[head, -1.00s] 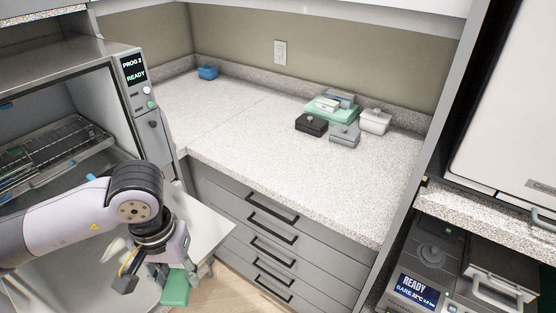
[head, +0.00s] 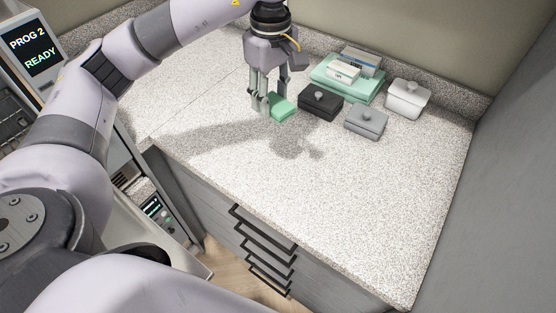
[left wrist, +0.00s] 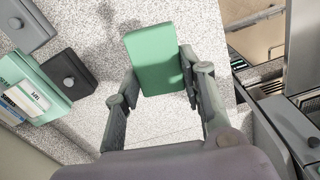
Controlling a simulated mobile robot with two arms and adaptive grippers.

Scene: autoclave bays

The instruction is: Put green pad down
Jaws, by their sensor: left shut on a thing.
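The green pad (head: 282,107) is a small flat green block. My left gripper (head: 268,105) is shut on it, just above or at the speckled counter (head: 230,170), left of the black lidded box. In the left wrist view the green pad (left wrist: 155,58) sits between the two fingers. I cannot tell whether its underside touches the counter. My right gripper is not in view.
A black lidded box (head: 320,103) stands right beside the pad. Behind it is a green tray (head: 369,93) with small boxes on it. A grey box (head: 366,122) and a white box (head: 407,99) stand further right. The counter's front is clear.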

